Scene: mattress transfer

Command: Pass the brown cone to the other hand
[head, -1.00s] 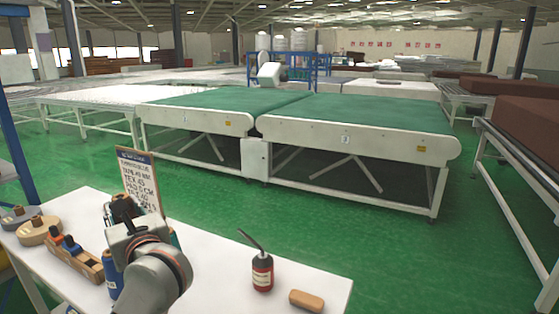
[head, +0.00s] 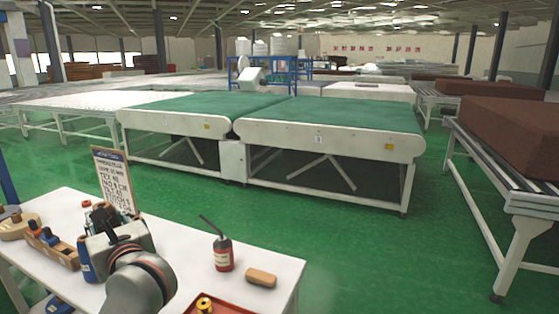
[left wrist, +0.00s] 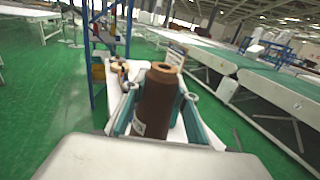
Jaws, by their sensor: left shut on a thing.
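The brown cone (left wrist: 157,100) stands between the two fingers of my left gripper (left wrist: 160,108) in the left wrist view, its tan top end showing. The left gripper is shut on it, with a finger along each side. In the head view my left gripper (head: 103,225) is over the white worktable (head: 180,245), at its left part. There my own wrist hides most of the cone. My right gripper is in neither view.
A clipboard sign (head: 113,180) stands behind the left gripper. A wooden tool holder (head: 50,250) and a blue bottle (head: 87,262) are close to it. Green conveyors (head: 340,116) stand beyond.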

